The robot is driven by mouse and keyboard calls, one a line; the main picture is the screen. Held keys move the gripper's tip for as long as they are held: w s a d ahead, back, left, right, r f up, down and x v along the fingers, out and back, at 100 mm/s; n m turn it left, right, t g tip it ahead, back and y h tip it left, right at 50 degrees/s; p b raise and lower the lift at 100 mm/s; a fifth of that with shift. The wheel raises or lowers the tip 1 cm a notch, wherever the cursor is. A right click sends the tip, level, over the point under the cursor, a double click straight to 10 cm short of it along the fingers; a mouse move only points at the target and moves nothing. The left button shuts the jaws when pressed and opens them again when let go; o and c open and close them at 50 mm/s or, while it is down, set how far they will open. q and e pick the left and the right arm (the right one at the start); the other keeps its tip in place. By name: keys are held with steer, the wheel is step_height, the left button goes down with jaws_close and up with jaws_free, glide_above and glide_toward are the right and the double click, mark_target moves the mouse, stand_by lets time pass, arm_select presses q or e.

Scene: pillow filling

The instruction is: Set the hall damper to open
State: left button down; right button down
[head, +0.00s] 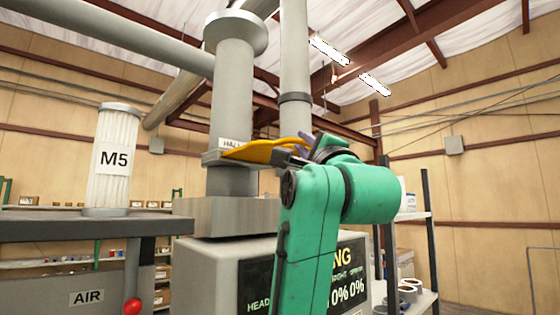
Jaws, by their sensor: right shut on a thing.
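The hall damper is a flat grey collar (212,158) on the vertical grey duct, with a white label (236,143) that is partly covered. Its orange-yellow lever (262,150) points to the right, along the front of the duct. My right gripper (284,157) is at the lever's right end and shut on it. My green right forearm and wrist hide the far end of the lever and most of the jaws. My left gripper is not in view.
A grey machine with a black display panel (258,283) stands under the duct. At left, a white pleated cylinder marked M5 (115,180) stands on a grey bench (60,226) with a red knob (132,306). Shelves (427,240) stand at right. Large pipes run overhead.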

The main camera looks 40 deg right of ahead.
steer(key=s, duration=0.4)
steer(key=shift+b, duration=0.3)
steer(key=c, duration=0.9)
jaws_free()
steer(key=shift+s, duration=0.1)
steer(key=shift+s+d, duration=0.15)
steer(key=shift+s, duration=0.05)
steer(key=b+v, duration=0.8)
steer(key=v, duration=0.6)
steer(key=shift+s+f, duration=0.1)
steer(key=shift+s, duration=0.15)
